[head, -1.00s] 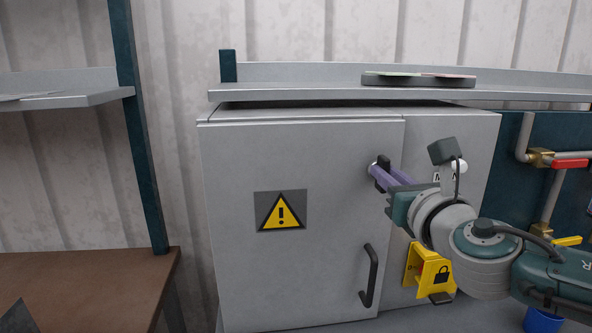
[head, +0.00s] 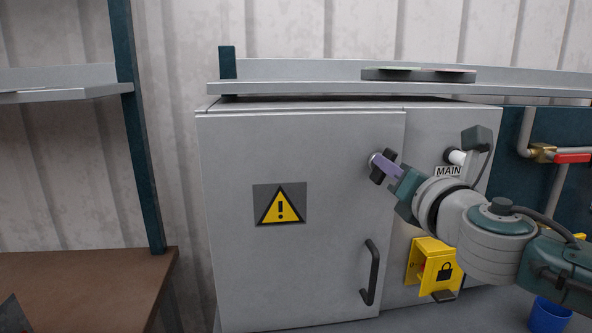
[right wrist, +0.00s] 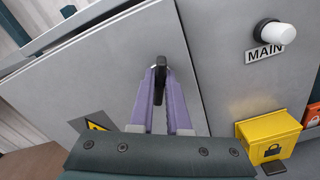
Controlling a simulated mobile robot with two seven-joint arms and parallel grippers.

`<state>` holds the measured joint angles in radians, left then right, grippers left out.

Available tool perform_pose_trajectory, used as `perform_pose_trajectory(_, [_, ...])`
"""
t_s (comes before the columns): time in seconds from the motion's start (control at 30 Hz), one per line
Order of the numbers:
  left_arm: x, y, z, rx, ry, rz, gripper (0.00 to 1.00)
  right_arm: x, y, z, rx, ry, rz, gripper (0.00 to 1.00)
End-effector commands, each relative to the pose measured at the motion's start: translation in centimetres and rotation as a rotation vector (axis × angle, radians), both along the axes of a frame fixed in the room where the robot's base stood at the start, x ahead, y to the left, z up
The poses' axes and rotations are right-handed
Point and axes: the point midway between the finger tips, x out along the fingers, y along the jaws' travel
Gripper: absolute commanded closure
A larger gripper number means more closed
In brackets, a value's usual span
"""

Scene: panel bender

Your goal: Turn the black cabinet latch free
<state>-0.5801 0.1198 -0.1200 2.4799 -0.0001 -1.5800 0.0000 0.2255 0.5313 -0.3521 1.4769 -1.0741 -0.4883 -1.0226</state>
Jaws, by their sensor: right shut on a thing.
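The black cabinet latch (head: 378,176) sits high on the grey cabinet door (head: 300,150), close to its right edge. My right gripper (head: 385,167) is shut on the latch with its purple fingers. In the head view the latch is tilted, its upper end leaning right, and the fingers cover its middle. In the right wrist view the latch (right wrist: 160,68) stands between the two fingertips (right wrist: 160,75). The cabinet door looks closed. My left gripper does not show.
A black door handle (head: 370,272) is below the latch. Right of the door are a white knob (head: 456,157) above a MAIN label and a yellow lockout box (head: 432,262). A shelf (head: 300,88) runs above the cabinet. A blue cup (head: 548,315) stands lower right.

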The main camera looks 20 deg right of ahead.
Motion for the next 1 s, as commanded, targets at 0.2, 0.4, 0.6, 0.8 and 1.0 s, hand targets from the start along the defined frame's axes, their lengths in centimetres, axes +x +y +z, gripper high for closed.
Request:
perform_pose_trajectory(0.2, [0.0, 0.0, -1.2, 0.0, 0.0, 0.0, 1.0, 0.0, -0.1, -0.3, 0.203, -0.049, 0.001, 1.0])
perform_pose_trajectory(0.4, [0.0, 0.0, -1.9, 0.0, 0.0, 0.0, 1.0, -0.1, -0.1, -0.3, 0.388, -0.093, 0.0, 1.0])
perform_pose_trajectory(0.6, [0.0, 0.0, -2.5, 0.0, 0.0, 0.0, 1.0, -0.1, -0.2, -0.4, 0.574, -0.139, 0.0, 1.0])
perform_pose_trajectory(0.8, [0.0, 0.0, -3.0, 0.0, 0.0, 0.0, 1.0, -0.1, -0.3, -0.5, 0.752, -0.18, 0.0, 1.0])
perform_pose_trajectory(1.0, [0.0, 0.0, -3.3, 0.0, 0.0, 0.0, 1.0, -0.1, -0.3, -0.5, 0.902, -0.217, 0.0, 1.0])
